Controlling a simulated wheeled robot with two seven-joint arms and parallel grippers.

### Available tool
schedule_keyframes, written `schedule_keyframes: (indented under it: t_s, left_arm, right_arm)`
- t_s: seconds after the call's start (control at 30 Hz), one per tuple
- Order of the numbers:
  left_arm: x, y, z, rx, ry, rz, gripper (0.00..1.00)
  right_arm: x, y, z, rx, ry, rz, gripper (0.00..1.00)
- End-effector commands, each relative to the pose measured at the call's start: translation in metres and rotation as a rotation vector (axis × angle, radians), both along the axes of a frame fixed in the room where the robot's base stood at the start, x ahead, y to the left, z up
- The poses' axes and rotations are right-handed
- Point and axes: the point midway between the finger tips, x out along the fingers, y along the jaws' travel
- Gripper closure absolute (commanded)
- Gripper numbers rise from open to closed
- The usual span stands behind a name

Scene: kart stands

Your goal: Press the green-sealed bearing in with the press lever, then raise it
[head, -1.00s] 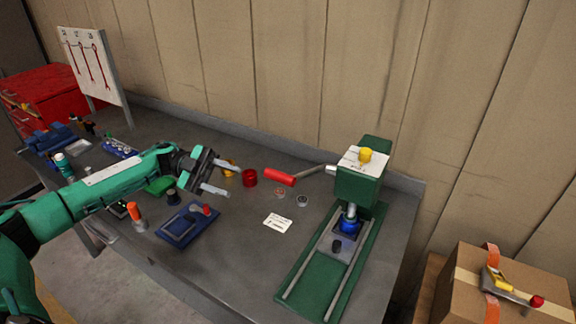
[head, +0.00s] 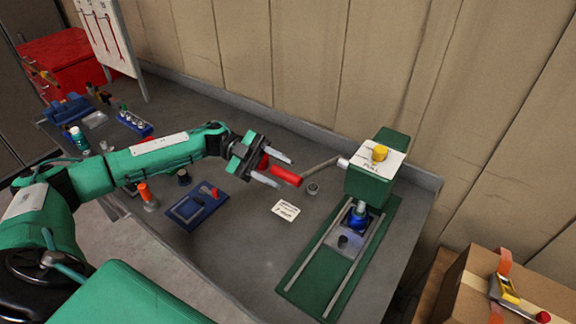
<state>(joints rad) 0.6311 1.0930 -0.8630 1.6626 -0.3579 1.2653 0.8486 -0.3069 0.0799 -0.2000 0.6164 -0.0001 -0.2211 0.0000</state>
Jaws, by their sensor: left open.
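The green press (head: 371,187) stands at the right end of the grey bench. Its lever (head: 316,167) sticks out to the left and ends in a red grip (head: 286,176). Under the ram is a blue part (head: 360,219) on the press bed; I cannot make out a green-sealed bearing there. My left gripper (head: 279,169) is open, with its two fingers pointing right, close to the red grip. I cannot tell whether it touches the grip. My right gripper is not in view.
A small ring-shaped bearing (head: 313,189) and a white card (head: 286,210) lie left of the press. A blue tray (head: 197,207) sits near the front edge. A cardboard box (head: 510,285) stands at the right. A tool board (head: 107,38) stands at the back left.

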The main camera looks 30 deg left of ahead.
Motion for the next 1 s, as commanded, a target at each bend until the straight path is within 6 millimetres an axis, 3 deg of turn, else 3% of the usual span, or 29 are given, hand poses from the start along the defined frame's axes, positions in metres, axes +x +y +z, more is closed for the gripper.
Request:
schedule_keyframes:
  t_s: [0.2,0.57,0.63,0.8,1.0]
  left_arm:
    - [-0.004,-0.027,0.002,0.000,0.000,-0.001,0.57]
    - [-0.005,-0.033,-0.001,0.000,0.000,0.001,0.57]
    - [-0.005,-0.033,-0.001,0.000,0.000,0.001,0.65]
    - [-0.005,-0.033,-0.001,0.001,0.000,0.001,0.98]
    - [-0.005,-0.033,-0.002,0.001,-0.001,0.001,1.00]
  right_arm:
    - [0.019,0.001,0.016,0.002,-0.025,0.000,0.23]
    - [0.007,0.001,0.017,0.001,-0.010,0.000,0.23]
    - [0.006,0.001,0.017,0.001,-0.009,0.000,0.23]
    - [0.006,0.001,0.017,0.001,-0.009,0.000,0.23]
    - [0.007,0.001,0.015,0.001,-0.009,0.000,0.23]
